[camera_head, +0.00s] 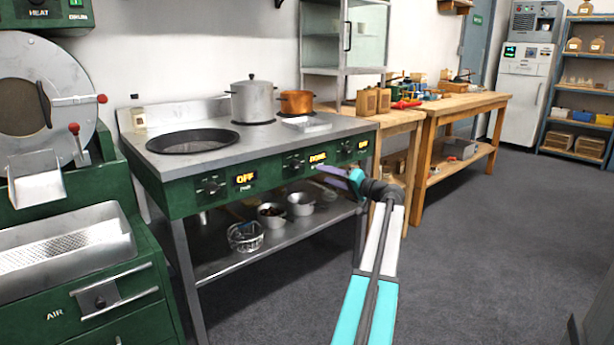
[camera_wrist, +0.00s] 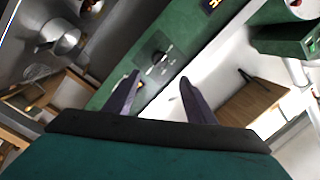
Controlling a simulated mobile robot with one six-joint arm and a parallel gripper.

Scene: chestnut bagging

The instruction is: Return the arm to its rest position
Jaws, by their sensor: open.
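My arm reaches forward from the bottom of the head view. My gripper (camera_head: 322,173) is in front of the green control panel of the stove (camera_head: 275,168), near a knob and a lit display. In the wrist view my gripper (camera_wrist: 158,82) shows two dark purple fingers spread apart, with nothing between them. The stove's green panel with a knob lies beyond the fingertips. I cannot tell the exact distance from the fingers to the panel.
A steel pot (camera_head: 252,103) and a copper pot (camera_head: 296,103) stand on the stove. Bowls (camera_head: 301,203) sit on its lower shelf. A green roaster (camera_head: 90,290) is at left, wooden workbenches (camera_head: 462,102) behind. The grey floor (camera_head: 480,240) at right is clear.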

